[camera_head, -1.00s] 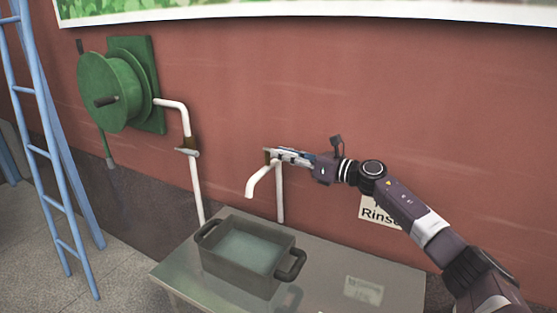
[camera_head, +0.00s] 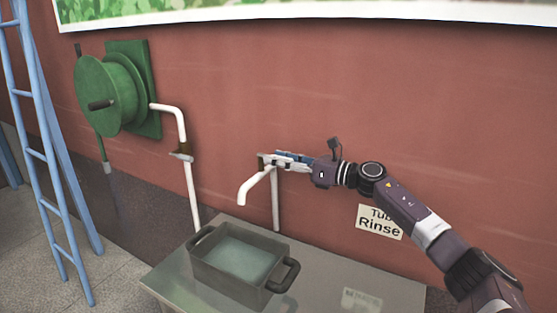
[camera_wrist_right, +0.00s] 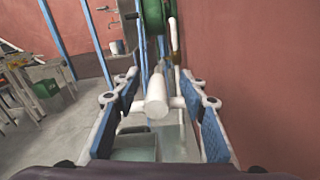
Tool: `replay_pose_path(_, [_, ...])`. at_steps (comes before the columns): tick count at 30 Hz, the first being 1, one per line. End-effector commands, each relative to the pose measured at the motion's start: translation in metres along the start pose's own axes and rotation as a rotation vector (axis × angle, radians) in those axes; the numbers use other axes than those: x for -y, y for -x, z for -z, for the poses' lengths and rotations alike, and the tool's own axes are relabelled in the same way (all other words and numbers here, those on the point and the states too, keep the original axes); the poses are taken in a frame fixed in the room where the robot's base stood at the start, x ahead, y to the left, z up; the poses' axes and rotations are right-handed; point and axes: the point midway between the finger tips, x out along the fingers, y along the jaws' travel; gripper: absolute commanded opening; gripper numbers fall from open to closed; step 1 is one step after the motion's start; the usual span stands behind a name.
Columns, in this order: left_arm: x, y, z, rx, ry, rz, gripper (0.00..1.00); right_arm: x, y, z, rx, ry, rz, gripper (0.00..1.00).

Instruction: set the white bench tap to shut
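The white bench tap (camera_head: 248,188) stands on a white pipe behind the bench, its curved spout pointing down over the tub. My right gripper (camera_head: 272,160) is at the top of the tap and partly covers it. In the right wrist view, the white tap top (camera_wrist_right: 157,97) with a thin crossbar lies between the two blue-padded fingers of my right gripper (camera_wrist_right: 163,115). The fingers are spread, with gaps visible around the tap's middle. I cannot tell whether a finger touches the crossbar. No stream shows below the spout in the head view. My left gripper is out of view.
A dark grey tub (camera_head: 228,279) with pale contents sits on the bench (camera_head: 325,290) below the spout. A green hose reel (camera_head: 105,95) and white pipe (camera_head: 191,190) are on the red wall at left. A blue ladder (camera_head: 50,150) stands further left. A "Tub Rinse" sign (camera_head: 380,222) hangs behind my arm.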

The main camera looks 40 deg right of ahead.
Motion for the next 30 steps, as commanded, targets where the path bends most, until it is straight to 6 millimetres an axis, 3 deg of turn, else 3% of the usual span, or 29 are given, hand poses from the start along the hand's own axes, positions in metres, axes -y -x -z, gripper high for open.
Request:
replay_pose_path(11, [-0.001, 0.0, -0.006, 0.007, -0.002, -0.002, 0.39, -0.001, 0.006, 0.003, -0.003, -0.002, -0.002, 0.39])
replay_pose_path(30, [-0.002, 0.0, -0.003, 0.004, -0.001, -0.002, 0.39, 0.0, 0.081, 0.003, -0.004, -0.004, 0.0, 0.39])
